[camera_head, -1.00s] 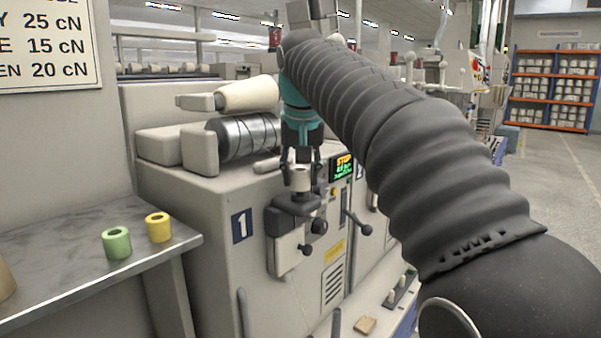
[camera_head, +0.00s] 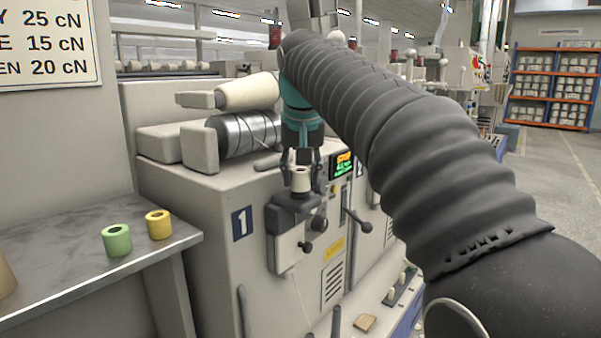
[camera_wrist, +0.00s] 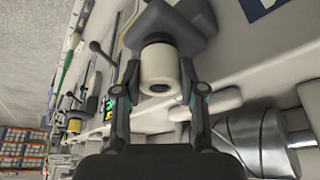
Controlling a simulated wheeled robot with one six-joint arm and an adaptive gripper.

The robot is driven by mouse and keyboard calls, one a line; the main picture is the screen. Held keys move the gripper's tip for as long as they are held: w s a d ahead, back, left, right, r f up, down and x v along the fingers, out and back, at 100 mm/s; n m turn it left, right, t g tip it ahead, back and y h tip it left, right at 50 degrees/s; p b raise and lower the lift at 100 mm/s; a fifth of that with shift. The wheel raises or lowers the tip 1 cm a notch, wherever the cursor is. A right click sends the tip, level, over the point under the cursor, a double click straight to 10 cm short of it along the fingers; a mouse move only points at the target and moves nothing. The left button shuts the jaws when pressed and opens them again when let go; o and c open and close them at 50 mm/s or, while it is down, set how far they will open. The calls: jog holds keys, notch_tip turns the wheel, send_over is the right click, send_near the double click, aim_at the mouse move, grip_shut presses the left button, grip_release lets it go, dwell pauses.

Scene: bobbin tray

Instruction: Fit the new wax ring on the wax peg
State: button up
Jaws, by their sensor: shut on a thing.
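The wax ring (camera_head: 301,181) is a short off-white cylinder with a dark hole in its end. My gripper (camera_head: 301,172) is shut on it, one finger on each side. In the wrist view, the ring (camera_wrist: 160,72) stands between the fingertips (camera_wrist: 160,78), hole toward the camera. Its far end is at a dark collar on the grey bracket (camera_wrist: 178,22) of unit 1. In the head view, the ring is upright just above this bracket (camera_head: 293,212). The wax peg does not show clearly. I cannot tell whether it is inside the ring.
A green ring (camera_head: 117,241) and a yellow ring (camera_head: 159,225) stand on the metal table (camera_head: 60,262) at left. A metal drum (camera_head: 245,135) and a cream yarn cone (camera_head: 247,94) sit behind my gripper. A lever with a dark knob (camera_head: 366,227) sticks out at right.

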aim_at(301, 172)
jog(key=shift+f, duration=0.3)
jog(key=o, duration=0.7)
jog(key=shift+p+v, duration=1)
jog(key=shift+v, duration=0.45)
jog(key=shift+p+v, duration=0.4)
jog(key=shift+v, duration=3.65)
